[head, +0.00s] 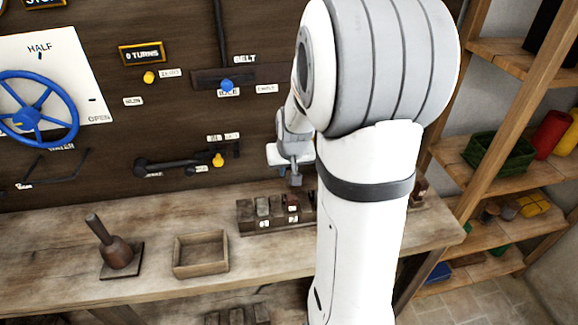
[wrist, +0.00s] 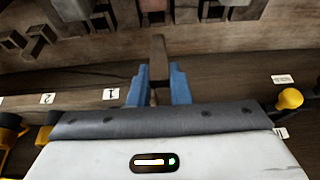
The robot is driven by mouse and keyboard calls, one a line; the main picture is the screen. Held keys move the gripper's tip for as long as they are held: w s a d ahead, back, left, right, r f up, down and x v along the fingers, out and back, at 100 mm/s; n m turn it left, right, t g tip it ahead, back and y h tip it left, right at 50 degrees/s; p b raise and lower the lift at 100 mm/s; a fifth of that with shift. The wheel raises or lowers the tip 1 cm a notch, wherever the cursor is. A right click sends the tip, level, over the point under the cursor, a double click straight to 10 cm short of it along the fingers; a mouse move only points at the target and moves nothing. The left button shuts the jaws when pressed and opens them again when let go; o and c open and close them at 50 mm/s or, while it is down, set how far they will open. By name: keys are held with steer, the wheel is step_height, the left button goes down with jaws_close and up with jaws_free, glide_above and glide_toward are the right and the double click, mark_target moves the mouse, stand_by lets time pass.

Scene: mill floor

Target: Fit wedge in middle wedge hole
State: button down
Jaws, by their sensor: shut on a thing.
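My gripper (wrist: 158,88) shows in the wrist view with its two blue fingers shut on a narrow brown wedge (wrist: 158,58), whose far end sticks out beyond the fingertips. In the head view my gripper (head: 296,170) hangs in front of the dark wall, above the block rack, with the wedge pointing down. Dark square-sided brackets (wrist: 40,38) show at the left of the wrist view, apart from the wedge. I cannot tell whether they are the wedge holes. My arm hides part of this area in the head view.
A wooden rack (head: 245,222) of several blocks stands on the bench below my gripper. An open wooden box (head: 202,268) and a mallet-like tool (head: 117,254) are further left. A yellow knob (head: 218,160) and a lever (head: 170,163) stick out from the wall. Shelves stand at the right.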

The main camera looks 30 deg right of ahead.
mark_target(289, 185)
steer(key=shift+s+f+b, duration=0.1)
steer(key=shift+f+b, duration=2.3)
steer(key=shift+f, duration=1.15)
steer(key=c, duration=1.3)
jaws_free()
steer(key=shift+o, duration=0.2)
steer(key=shift+r, duration=0.1)
steer(key=d+v, duration=0.1)
steer(key=v, duration=0.7)
steer(key=s+a+r+n+g+y, duration=0.1)
steer(key=s+a+r+n, duration=0.2)
steer(key=s+a, duration=1.1)
steer(key=s, duration=0.2)
steer(key=shift+s+g, duration=0.3)
